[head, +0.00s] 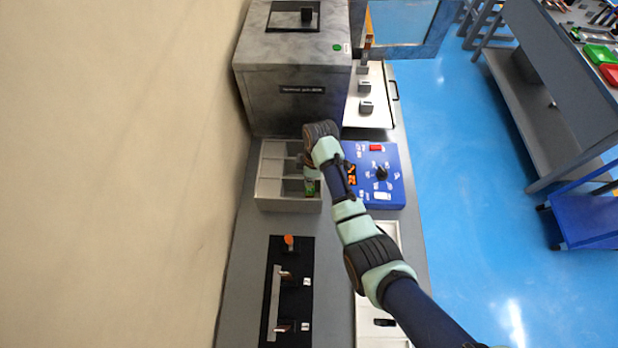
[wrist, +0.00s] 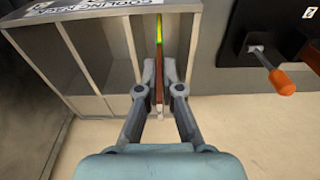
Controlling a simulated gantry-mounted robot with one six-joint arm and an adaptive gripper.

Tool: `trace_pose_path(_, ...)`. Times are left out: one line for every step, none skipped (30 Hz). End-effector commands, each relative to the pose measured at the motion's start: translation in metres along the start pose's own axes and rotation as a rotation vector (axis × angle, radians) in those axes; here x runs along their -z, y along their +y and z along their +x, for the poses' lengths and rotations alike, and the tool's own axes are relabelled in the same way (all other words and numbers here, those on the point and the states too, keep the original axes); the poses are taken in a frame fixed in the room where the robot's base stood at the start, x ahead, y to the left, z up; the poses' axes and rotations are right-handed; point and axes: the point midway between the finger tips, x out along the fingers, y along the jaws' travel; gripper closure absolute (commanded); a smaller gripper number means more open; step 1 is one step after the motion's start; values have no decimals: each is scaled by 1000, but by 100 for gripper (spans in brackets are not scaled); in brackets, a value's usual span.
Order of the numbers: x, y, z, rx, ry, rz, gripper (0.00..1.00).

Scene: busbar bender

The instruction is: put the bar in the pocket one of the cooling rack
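The bar (wrist: 160,80) is a narrow copper-brown strip with a yellow-green section at its far end. My gripper (wrist: 161,72) has its two fingers close on either side of the bar and appears shut on it. The cooling rack (wrist: 92,97) is a pale box with several compartments, and its label is upside down in the wrist view. The bar's far part lies at the rack's right-hand compartment in that view; how deep it sits is unclear. In the head view the rack (head: 262,190) is left of my arm, which partly hides it, and the fingers are hard to make out.
A grey oven-like box (head: 290,85) stands directly behind the rack. A blue control box (head: 392,190) is close on the right. A black panel (head: 291,265) with an orange-tipped handle (head: 289,240) lies in front. A wall borders the left side.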

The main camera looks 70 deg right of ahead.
Motion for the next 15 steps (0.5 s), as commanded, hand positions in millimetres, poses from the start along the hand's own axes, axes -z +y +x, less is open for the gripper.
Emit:
trace_pose_path(0,0,2,0,0,0,100)
trace_pose_path(0,0,3,0,0,0,100)
trace_pose_path(0,0,3,1,0,0,91)
trace_pose_path(0,0,2,1,0,0,86)
trace_pose_path(0,0,2,1,0,0,81)
trace_pose_path(0,0,2,1,0,0,74)
trace_pose_path(0,0,2,1,0,0,69)
trace_pose_path(0,0,2,1,0,0,69)
trace_pose_path(0,0,2,1,0,0,69)
trace_pose_path(0,0,2,1,0,0,69)
trace_pose_path(0,0,2,1,0,0,69)
trace_pose_path(0,0,2,1,0,0,69)
trace_pose_path(0,0,2,0,0,0,69)
trace_pose_path(0,0,2,0,0,0,69)
trace_pose_path(0,0,2,0,0,0,69)
